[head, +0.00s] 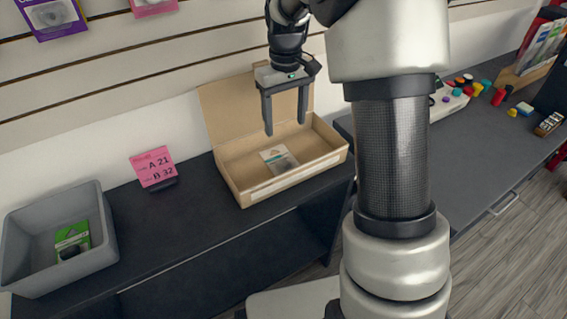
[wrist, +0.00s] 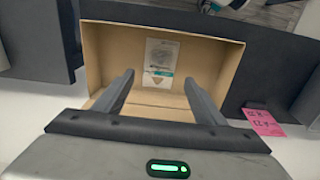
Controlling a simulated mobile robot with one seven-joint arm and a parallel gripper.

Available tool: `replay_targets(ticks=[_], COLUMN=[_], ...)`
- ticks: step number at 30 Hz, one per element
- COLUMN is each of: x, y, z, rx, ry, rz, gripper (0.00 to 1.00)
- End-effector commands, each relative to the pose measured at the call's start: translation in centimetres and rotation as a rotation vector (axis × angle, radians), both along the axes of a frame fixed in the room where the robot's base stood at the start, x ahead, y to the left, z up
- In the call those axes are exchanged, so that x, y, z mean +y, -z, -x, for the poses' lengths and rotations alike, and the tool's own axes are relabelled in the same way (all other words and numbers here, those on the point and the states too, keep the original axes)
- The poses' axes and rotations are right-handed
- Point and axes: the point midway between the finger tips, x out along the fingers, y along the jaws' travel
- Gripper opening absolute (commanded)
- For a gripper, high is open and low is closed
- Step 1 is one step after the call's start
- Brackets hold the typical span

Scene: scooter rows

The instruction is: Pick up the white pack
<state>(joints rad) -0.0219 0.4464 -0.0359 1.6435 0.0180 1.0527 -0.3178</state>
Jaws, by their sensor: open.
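The white pack (head: 279,159) lies flat in the open cardboard box (head: 247,196), near the middle of its floor. It also shows in the wrist view (wrist: 161,60), beyond and between my fingertips. My gripper (head: 287,128) is open and empty, pointing down above the box. In the wrist view my gripper (wrist: 160,80) has its two fingers spread on either side of the pack's line, apart from it. The box's raised lid stands behind, against the wall.
A grey bin (head: 62,282) with a green pack (head: 72,240) stands at the left. A pink sign (head: 153,167) stands between bin and box. A white tray with colourful round items (head: 457,98) is at the right. The dark counter is clear in front of the sign.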

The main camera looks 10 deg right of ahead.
Motion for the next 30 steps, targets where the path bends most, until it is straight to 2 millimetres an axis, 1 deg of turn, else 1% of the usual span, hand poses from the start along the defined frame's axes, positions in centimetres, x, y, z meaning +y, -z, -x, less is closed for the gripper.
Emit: replay_targets(ticks=[1, 3, 6, 9, 12, 17, 20, 25, 27, 30], x=[0.0, 0.0, 0.0, 0.0, 0.0, 0.0, 0.1, 0.2, 0.2, 0.2], y=[1.6, 3.2, 5.1, 6.6, 7.3, 8.0, 9.1, 11.8, 12.5, 12.8], z=[0.1, 0.1, 0.1, 0.1, 0.0, 0.0, 0.1, 0.1, 0.1, 0.0], rx=[0.004, 0.004, 0.003, 0.002, 0.0, 0.0, 0.001, 0.001, 0.001, -0.001], ry=[0.0, 0.0, 0.0, 0.0, 0.0, 0.0, 0.0, 0.0, 0.001, 0.001], rz=[0.0, 0.0, 0.001, 0.001, 0.001, 0.0, 0.0, 0.0, 0.0, 0.001], gripper=[0.64, 0.64, 0.64, 0.64, 0.64, 0.64, 0.64, 0.64, 0.64, 0.64])
